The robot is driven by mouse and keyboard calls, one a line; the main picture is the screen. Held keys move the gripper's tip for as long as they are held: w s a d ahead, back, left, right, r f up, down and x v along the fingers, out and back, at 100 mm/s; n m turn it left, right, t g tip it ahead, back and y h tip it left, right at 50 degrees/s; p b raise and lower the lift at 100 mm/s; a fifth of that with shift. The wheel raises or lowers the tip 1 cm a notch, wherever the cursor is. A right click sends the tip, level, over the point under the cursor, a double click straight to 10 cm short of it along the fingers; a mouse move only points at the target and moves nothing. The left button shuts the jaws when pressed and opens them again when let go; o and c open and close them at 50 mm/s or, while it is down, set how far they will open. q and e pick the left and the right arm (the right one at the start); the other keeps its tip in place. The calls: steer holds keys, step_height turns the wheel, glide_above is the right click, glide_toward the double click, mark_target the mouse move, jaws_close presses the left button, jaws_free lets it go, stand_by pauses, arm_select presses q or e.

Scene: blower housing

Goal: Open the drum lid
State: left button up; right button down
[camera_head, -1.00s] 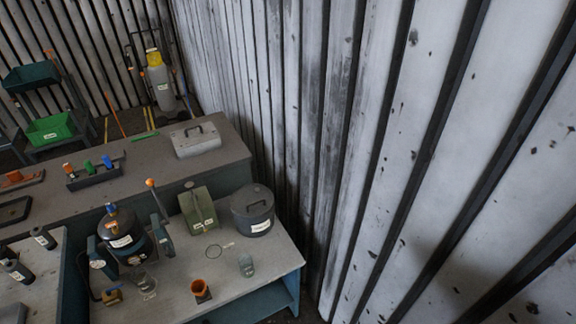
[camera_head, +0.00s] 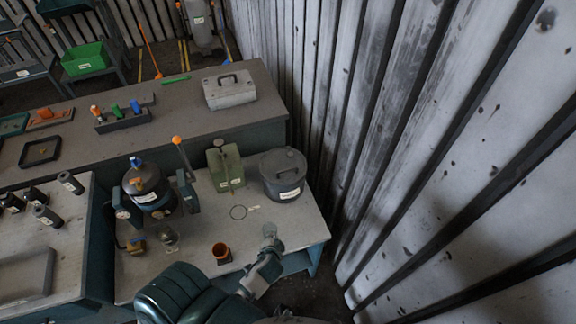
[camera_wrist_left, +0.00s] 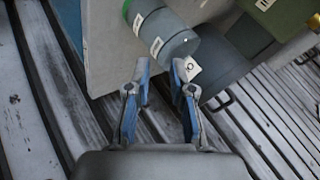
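The dark grey drum (camera_head: 283,180) stands upright at the back right of the low workbench. Its round lid (camera_head: 281,161) with a bar handle is on top, and the drum looks closed. My left gripper (camera_head: 268,262) is at the bench's front edge, below and in front of the drum and apart from it. A clear glass (camera_head: 270,238) stands close by its tip. In the left wrist view the two blue-grey fingers (camera_wrist_left: 160,72) are apart with nothing held between them. My right gripper is not in view.
An orange-brown cup (camera_head: 221,252) is near the front edge. A ribbed wall (camera_head: 400,150) rises close on the right. A grey box (camera_head: 230,90) sits on the back counter.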

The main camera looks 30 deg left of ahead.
arm_select(q)
steer(key=w+a+r+m+t+y, duration=0.2)
steer(key=w+r+m+t, duration=0.1)
steer(key=w+r, duration=0.2)
steer(key=m+t, duration=0.4)
glide_toward(287, 170)
steer(key=shift+y, duration=0.3)
steer(key=x, duration=0.7)
steer(key=p+x, duration=0.1)
steer(key=x, duration=0.2)
steer(key=shift+w+f, duration=0.25)
steer(key=shift+f, duration=0.2)
jaws_close()
steer(key=shift+d, duration=0.1)
